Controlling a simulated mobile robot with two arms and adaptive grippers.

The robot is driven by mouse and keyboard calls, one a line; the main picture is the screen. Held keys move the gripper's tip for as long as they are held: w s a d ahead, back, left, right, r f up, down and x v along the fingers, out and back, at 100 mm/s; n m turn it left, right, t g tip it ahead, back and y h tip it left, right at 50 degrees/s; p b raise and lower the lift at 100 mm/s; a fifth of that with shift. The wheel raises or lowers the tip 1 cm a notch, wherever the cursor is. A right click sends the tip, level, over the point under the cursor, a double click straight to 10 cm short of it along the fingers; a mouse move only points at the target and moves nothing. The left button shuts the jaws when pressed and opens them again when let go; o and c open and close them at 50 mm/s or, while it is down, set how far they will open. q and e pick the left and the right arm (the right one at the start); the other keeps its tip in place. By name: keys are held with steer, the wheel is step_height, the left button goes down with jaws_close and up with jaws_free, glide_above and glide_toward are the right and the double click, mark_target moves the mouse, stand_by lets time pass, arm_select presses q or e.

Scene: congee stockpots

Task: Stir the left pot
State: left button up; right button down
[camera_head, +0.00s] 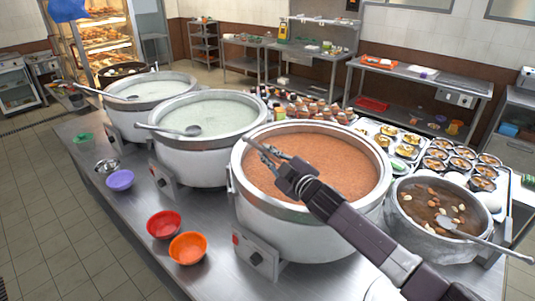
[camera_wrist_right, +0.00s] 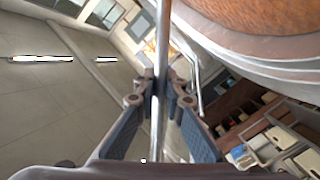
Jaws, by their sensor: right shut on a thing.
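The left pot (camera_head: 148,106) is a large steel stockpot of pale congee. A ladle (camera_head: 95,91) rests across its rim, handle out to the left. The middle pot (camera_head: 190,155) also holds pale congee and a ladle (camera_head: 160,129). The nearest big pot (camera_head: 305,235) holds reddish-brown congee. My right gripper (camera_head: 266,154) is above that pot's left part, away from the left pot. In the wrist view my right gripper (camera_wrist_right: 160,88) is shut on a thin metal rod (camera_wrist_right: 162,35), which looks like a ladle handle. Its far end is hidden. My left gripper is not in view.
A smaller pot (camera_head: 405,220) of brown soup with a ladle (camera_head: 480,236) stands at the right. Purple (camera_head: 120,180), red (camera_head: 164,225) and orange (camera_head: 188,248) bowls sit on the counter's front. Trays of filled cups (camera_head: 462,160) stand behind. The tiled floor (camera_head: 50,225) at left is clear.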

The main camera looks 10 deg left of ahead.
step_height(320, 180, up, 3)
steer(key=shift+r+p, duration=0.15)
steer(key=shift+p, duration=0.95)
step_height(320, 180, up, 2)
steer(key=shift+r+p, duration=0.15)
steer(key=shift+p, duration=0.5)
steer(key=shift+r, duration=0.25)
step_height(320, 180, up, 9)
steer(key=n+b, duration=0.2)
steer(key=b, duration=0.1)
steer(key=shift+t+y, duration=0.3)
steer(key=shift+r, duration=0.1)
